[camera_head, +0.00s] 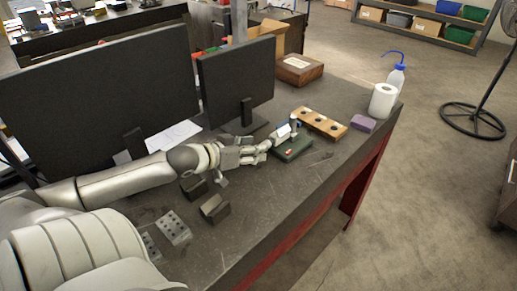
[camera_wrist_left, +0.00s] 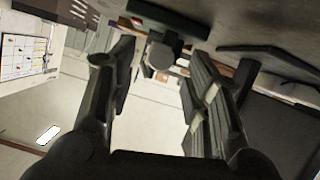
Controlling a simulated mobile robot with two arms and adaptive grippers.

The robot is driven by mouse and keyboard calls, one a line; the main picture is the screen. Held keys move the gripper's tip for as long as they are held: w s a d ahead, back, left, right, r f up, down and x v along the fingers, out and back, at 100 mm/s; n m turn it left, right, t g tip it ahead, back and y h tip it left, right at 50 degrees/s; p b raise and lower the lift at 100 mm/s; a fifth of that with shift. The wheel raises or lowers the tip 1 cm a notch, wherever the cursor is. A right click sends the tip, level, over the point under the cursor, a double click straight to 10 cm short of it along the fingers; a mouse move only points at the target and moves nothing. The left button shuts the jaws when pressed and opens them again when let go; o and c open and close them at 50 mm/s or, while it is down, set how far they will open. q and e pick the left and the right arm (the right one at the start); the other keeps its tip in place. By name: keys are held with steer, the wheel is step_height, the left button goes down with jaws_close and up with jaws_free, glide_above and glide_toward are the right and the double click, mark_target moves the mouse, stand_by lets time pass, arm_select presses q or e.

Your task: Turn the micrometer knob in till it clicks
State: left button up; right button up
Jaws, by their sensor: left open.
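The micrometer (camera_head: 282,132) is a small pale and blue instrument held on a dark green base (camera_head: 292,149) on the workbench. My left gripper (camera_head: 265,146) reaches in from the left, with its fingers at the left end of the micrometer. In the left wrist view the two dark fingers (camera_wrist_left: 158,75) stand apart, open. A grey rounded end (camera_wrist_left: 164,52), which looks like the micrometer knob, shows between and beyond the fingertips. I cannot tell whether a finger touches it. The fingers partly hide the knob in the head view. My right gripper is not in view.
A wooden block with holes (camera_head: 320,123), a purple block (camera_head: 362,124), a white roll (camera_head: 383,101) and a wash bottle (camera_head: 397,78) stand beyond the base. Two monitors (camera_head: 236,83) line the back. Dark metal blocks (camera_head: 214,208) lie in front of my left arm.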

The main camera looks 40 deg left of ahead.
arm_select(q)
steer(key=shift+x, duration=1.35)
jaws_close()
steer(key=shift+d+r+m+p, duration=0.15)
steer(key=shift+m+p, duration=0.25)
steer(key=shift+p, duration=0.35)
steer(key=shift+m+y+p, duration=0.4)
steer(key=shift+y+p, duration=0.1)
steer(key=shift+p, duration=0.15)
steer(key=shift+d+m+y+p, duration=0.1)
steer(key=shift+m+y+p, duration=0.5)
steer(key=shift+m, duration=0.1)
steer(key=shift+m+t+y, duration=0.3)
steer(key=shift+m+y, duration=0.1)
steer(key=shift+m, duration=0.4)
